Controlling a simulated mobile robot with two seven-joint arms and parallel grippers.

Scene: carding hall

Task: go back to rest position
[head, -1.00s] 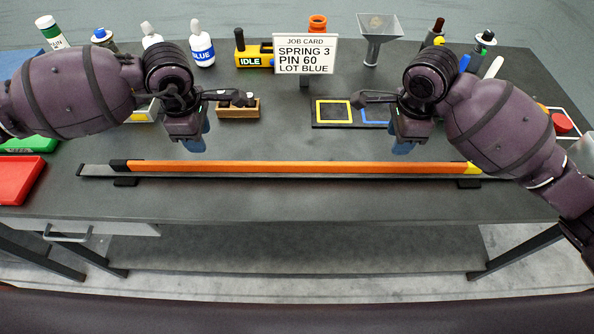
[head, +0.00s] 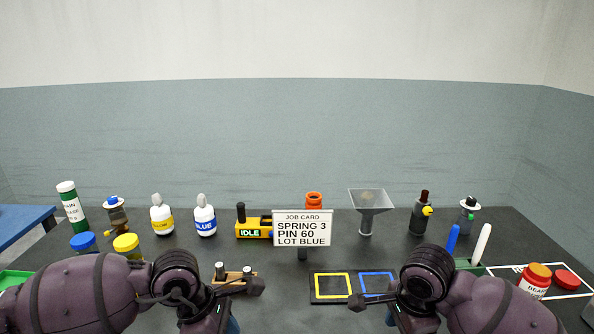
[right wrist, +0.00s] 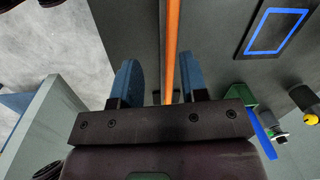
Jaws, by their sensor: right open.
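My left gripper (head: 232,324) is at the bottom edge of the head view, left of centre. Only a sliver of blue finger shows, and its opening is hidden. My right gripper (head: 390,318) is at the bottom edge, right of centre. In the right wrist view the blue fingers of my right gripper (right wrist: 160,78) are spread apart with nothing gripped. An orange bar (right wrist: 172,45) runs beyond and between them in that picture. The bar is out of the head view now.
The job card (head: 303,228) stands mid-table, with the yellow IDLE device (head: 254,230) to its left. Bottles, including the blue-labelled one (head: 204,221), line the back.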

